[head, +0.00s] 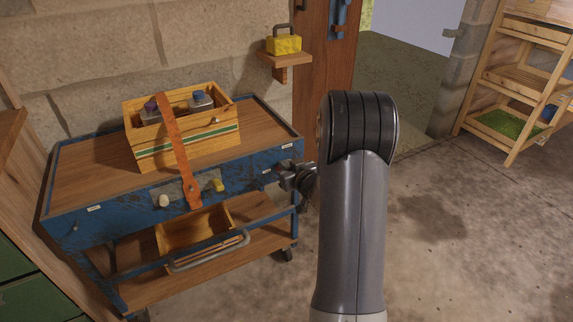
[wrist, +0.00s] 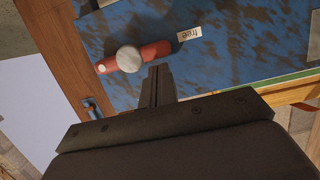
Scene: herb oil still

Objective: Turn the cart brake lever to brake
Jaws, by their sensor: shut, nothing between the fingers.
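The brake lever (wrist: 158,50) is a red bar with a round grey hub (wrist: 129,59) on the cart's blue panel. One end lies beside a white label reading "free" (wrist: 190,34), upside down in the wrist view; the other end has a pale dot. My gripper (wrist: 158,70) is shut and empty, its tips close to the lever's bar near the hub; I cannot tell whether they touch. In the head view my gripper (head: 272,174) is at the right end of the blue cart (head: 75,228); I cannot make out the lever there.
A wooden carrier (head: 190,152) with bottles and an orange strap stands on the cart top. A lower shelf holds a wooden tray (head: 190,235). A yellow box (head: 284,44) sits on a wall shelf. Wooden racks (head: 520,85) stand far right. The floor (head: 450,245) right of my arm is clear.

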